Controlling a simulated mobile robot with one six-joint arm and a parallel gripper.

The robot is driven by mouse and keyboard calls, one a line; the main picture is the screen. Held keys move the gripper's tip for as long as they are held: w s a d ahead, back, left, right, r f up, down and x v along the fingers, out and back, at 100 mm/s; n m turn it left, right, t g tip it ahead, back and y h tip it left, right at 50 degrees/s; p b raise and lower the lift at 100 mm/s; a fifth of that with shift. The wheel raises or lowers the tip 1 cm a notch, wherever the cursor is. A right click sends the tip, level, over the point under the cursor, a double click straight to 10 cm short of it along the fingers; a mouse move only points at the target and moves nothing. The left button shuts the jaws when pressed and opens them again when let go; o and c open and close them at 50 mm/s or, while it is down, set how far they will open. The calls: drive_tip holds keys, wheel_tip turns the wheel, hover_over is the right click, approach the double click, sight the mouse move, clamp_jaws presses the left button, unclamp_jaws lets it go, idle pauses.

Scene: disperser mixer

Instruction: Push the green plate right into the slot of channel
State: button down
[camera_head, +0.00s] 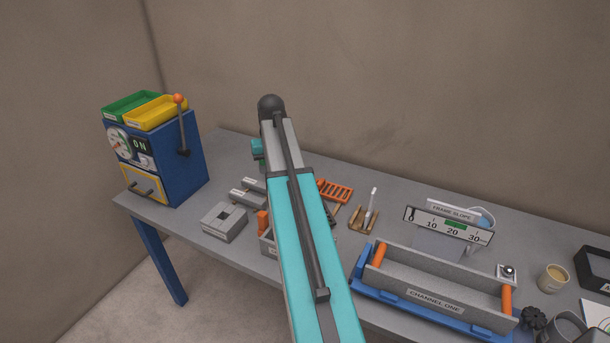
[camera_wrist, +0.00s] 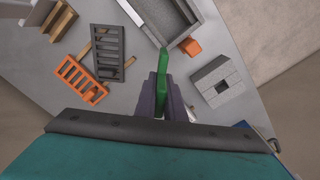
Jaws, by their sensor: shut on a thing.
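In the wrist view, my gripper (camera_wrist: 161,88) is shut on a narrow green plate (camera_wrist: 162,72), seen nearly edge-on. The plate's far tip lies close to the near end of a grey trough (camera_wrist: 188,12); I cannot tell whether they touch. An orange piece (camera_wrist: 191,46) sits beside that trough end. A long grey channel labelled CHANNEL ONE (camera_head: 435,294), with an orange post at each end, stands in a blue base at the front right.
A grey block with a square hole (camera_wrist: 215,81) lies right of the plate. An orange rack (camera_wrist: 78,79) and a dark rack (camera_wrist: 106,52) lie left. A blue machine (camera_head: 178,158) stands at the table's left end. A FRAME SLOPE scale (camera_head: 448,222) stands behind the labelled channel.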

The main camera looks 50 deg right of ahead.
drive_tip(key=w+a+f+n+b, duration=0.1)
drive_tip(key=a+n, duration=0.3)
drive_tip(key=a, duration=0.8)
drive_tip(key=w+a+f+n+b, duration=0.2)
drive_tip(key=w+a+n, duration=0.1)
drive_tip(key=a, duration=0.9)
drive_tip(key=w+a+f+n+b, duration=0.1)
drive_tip(key=w+a+f+n, duration=0.1)
drive_tip(key=a, duration=1.1)
drive_tip(key=w+n, duration=0.1)
drive_tip(key=n, duration=0.1)
drive_tip(key=shift+n+b, duration=0.3)
drive_tip(key=shift+f, duration=0.1)
